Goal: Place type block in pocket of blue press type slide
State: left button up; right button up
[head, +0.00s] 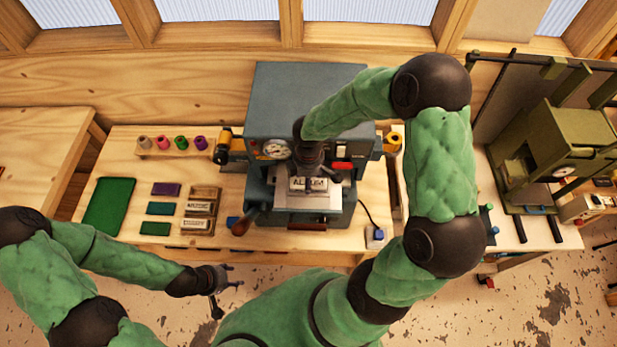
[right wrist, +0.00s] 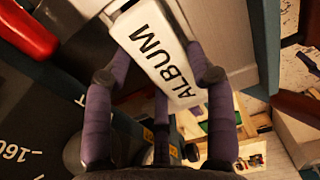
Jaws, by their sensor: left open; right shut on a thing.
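The white type block (head: 309,184), lettered ALBUM, is at the front of the blue-grey press (head: 300,95). In the head view the right gripper comes from above, in front of the press head. A pale plate (head: 300,202) lies just below the block. The slide's pocket is hidden, and I cannot tell whether the block touches anything below. My left gripper (head: 226,284) is open and empty, in front of the bench edge.
A wooden tray (head: 203,190) with more type blocks lies left of the press, beside coloured pieces and a green mat (head: 108,206). Foil rolls (head: 181,142) stand on a rack behind. Press handles (head: 247,221) stick out at front left. An olive press (head: 560,140) stands at right.

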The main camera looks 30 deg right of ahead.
jog(key=shift+w+f, duration=0.1)
jog(key=shift+f, duration=0.1)
jog(key=o, duration=1.5)
jog(key=shift+c, duration=0.2)
jog(key=shift+r+p, duration=0.4)
jog(key=shift+r, duration=0.15)
notch_tip(320, 180, up, 12)
jog(key=b, duration=0.1)
jog(key=shift+f, duration=0.1)
